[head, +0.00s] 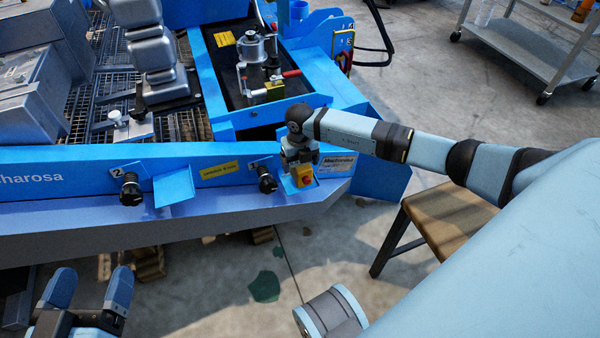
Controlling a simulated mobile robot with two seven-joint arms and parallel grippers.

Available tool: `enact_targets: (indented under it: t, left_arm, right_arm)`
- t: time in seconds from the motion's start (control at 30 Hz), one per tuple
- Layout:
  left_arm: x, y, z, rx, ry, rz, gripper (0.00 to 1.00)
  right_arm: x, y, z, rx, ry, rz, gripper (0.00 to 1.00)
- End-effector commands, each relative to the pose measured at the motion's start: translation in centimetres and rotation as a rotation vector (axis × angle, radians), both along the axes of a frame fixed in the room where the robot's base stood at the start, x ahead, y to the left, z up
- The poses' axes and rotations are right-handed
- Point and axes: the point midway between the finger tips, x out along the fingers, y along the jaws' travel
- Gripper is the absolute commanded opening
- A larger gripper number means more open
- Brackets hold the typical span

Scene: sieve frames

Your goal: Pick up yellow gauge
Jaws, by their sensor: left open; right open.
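No thing in view can be clearly told as the yellow gauge. A small yellow block (275,91) sits by the silver clamp fixture (252,50) in the black-floored blue tray. A yellow box with a red front (305,177) is on the front of the blue machine, looking like a stop button. My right gripper (300,168) is open and points down just in front of it; its fingertips are partly hard to make out, and I cannot tell if they touch the box. My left gripper (91,288) is open and empty at the lower left, apart from the machine.
The blue machine's front rail (85,180) carries black knobs (131,189) and a small blue shelf (174,187). A wooden-topped stool (445,217) stands right of the machine, beside my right arm. A grey cart (535,45) is at the back right. Concrete floor lies open between.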

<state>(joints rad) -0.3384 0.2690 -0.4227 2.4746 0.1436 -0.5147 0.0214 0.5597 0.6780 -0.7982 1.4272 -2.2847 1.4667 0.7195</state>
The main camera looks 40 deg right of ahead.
Motion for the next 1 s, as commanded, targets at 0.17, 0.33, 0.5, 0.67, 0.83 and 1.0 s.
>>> enact_targets:
  t: [0.17, 0.33, 0.5, 0.67, 0.83, 1.0]
  left_arm:
    - [0.2, 0.1, 0.4, 0.007, -0.019, 0.000, 0.81]
    - [0.0, 0.0, 0.2, 0.006, -0.013, 0.000, 0.81]
    - [0.0, 0.0, 0.1, 0.005, -0.010, 0.000, 0.81]
    - [0.0, 0.0, 0.1, 0.005, -0.009, 0.000, 0.81]
    - [0.1, 0.0, 0.3, 0.002, -0.005, -0.001, 0.81]
    - [-0.1, -0.1, 0.7, -0.014, 0.023, -0.004, 0.81]
  right_arm:
    - [0.0, -0.1, -0.2, 0.000, -0.001, 0.000, 0.83]
    - [0.0, -0.1, -0.2, 0.000, -0.001, -0.001, 0.58]
    - [0.0, -0.1, -0.2, -0.001, -0.001, -0.001, 0.19]
    - [0.1, -0.1, -0.1, 0.000, -0.002, -0.001, 0.14]
    - [0.1, -0.1, 0.4, -0.001, -0.003, -0.001, 0.14]
    - [0.1, -0.1, 2.3, -0.001, -0.004, -0.001, 0.14]
